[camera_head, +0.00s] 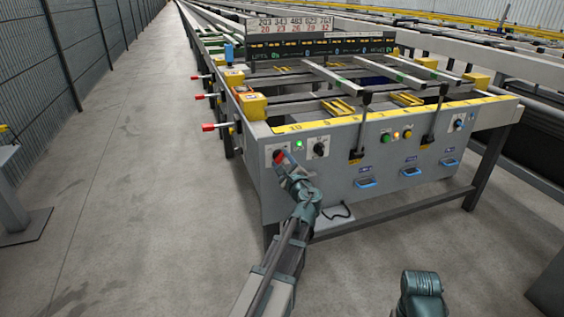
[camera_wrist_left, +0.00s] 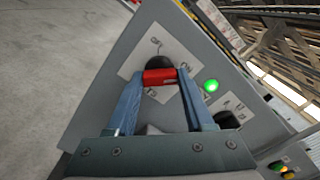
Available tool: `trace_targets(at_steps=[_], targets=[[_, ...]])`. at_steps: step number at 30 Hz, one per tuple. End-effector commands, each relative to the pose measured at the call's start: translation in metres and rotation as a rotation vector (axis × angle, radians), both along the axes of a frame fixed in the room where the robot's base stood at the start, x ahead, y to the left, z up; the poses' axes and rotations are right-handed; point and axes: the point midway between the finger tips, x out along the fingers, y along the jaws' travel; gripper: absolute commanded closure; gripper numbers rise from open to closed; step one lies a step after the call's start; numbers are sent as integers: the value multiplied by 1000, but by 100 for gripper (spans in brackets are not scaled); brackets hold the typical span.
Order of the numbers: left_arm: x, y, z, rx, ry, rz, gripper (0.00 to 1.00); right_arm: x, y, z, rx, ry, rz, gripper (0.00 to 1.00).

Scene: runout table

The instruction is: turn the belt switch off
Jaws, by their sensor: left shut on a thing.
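The belt switch is a red handle on a black round base with a pale label plate, at the left end of the grey control panel (camera_head: 340,190). In the left wrist view the red handle (camera_wrist_left: 160,76) lies between my left gripper's fingertips (camera_wrist_left: 161,78), which are shut on it. The label around it shows ON at the upper right and lettering at the upper left. In the head view my left gripper (camera_head: 285,165) reaches the switch (camera_head: 279,156) and partly covers it. A green lamp (camera_wrist_left: 211,86) beside the switch is lit. My right gripper is not visible; only part of my right arm shows.
A black selector knob (camera_head: 320,148) sits right of the switch. Green and yellow buttons (camera_head: 396,137), black levers (camera_head: 361,130) and blue handles (camera_head: 366,183) are further right. Red-tipped levers (camera_head: 208,127) stick out on the table's left side. The floor at left is clear.

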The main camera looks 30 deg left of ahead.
Motion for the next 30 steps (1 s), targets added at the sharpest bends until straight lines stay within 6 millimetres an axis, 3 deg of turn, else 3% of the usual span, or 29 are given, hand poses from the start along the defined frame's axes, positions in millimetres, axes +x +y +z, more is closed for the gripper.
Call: trace_targets(at_steps=[14,30], targets=[[0,0,0,-64,-73,1,100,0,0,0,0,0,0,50],[-1,0,0,-379,-442,1,100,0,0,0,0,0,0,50]])
